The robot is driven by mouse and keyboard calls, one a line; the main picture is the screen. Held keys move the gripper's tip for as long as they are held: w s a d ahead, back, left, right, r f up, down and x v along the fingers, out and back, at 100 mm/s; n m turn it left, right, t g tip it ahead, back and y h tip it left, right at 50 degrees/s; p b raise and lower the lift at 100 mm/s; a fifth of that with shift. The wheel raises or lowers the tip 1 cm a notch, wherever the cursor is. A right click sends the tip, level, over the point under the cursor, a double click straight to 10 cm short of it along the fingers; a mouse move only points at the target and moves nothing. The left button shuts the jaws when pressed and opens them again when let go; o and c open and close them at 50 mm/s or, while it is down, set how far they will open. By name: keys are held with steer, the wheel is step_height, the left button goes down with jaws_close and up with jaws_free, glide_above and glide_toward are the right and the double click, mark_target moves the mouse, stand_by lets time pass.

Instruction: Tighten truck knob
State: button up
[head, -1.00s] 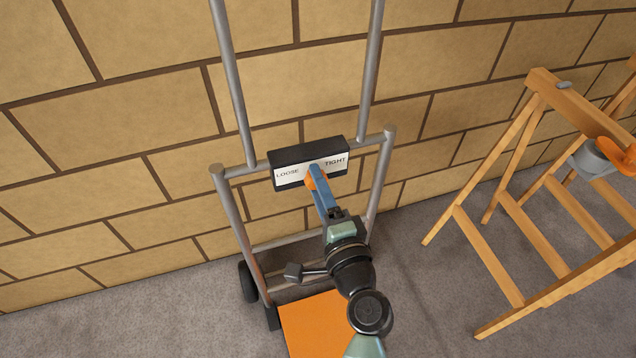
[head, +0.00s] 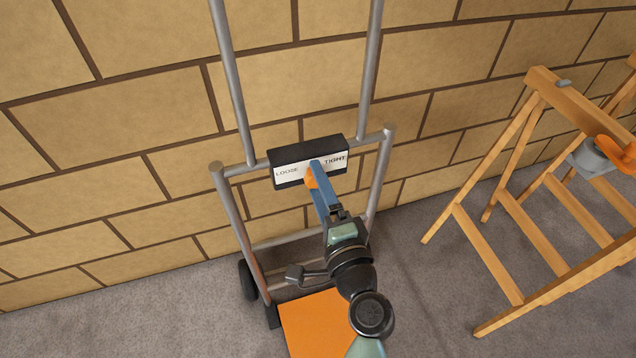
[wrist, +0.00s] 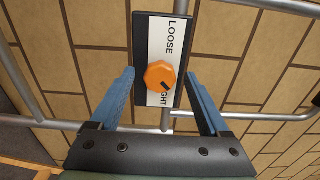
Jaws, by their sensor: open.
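The orange truck knob (wrist: 160,76) sits on a black box with a white label plate (wrist: 172,35) reading LOOSE and TIGHT. In the wrist view a dark mark on the knob points toward the TIGHT end. My gripper (wrist: 160,88) is open, with one blue finger on each side of the knob and a visible gap to both. In the head view my gripper (head: 316,172) reaches the label plate (head: 292,172) and partly hides the knob (head: 310,179). The box is mounted on the grey tube frame of the hand truck (head: 232,50).
A brick wall (head: 300,90) stands close behind the truck. The truck's orange base plate (head: 308,325) and black wheel (head: 247,280) are below. A wooden stepladder-like frame (head: 480,250) with a grey and orange item (head: 595,155) stands at the right. Grey floor lies between.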

steer(key=v, duration=1.2)
steer(key=shift+s, duration=0.25)
steer(key=w+a+r+n+t, duration=0.1)
steer(key=w+r+n, duration=0.25)
steer(key=r, duration=0.65)
steer(key=w+a+r+n+t, duration=0.1)
steer(key=w+a+r+n, duration=0.1)
steer(key=r+n, duration=0.5)
steer(key=w+a+r+n+t, duration=0.1)
steer(key=w+r+n+t, duration=0.15)
steer(key=r, duration=0.95)
steer(key=s+r+n+t+h+p, duration=0.1)
steer(key=s+r+t+h, duration=0.3)
steer(key=r, duration=0.8)
steer(key=s+r+n+t+h+p, duration=0.1)
steer(key=s+r+t+h, duration=0.1)
steer(key=s+r, duration=0.65)
steer(key=w+r+p, duration=0.3)
steer(key=r+p, duration=2.8)
steer(key=r, duration=0.3)
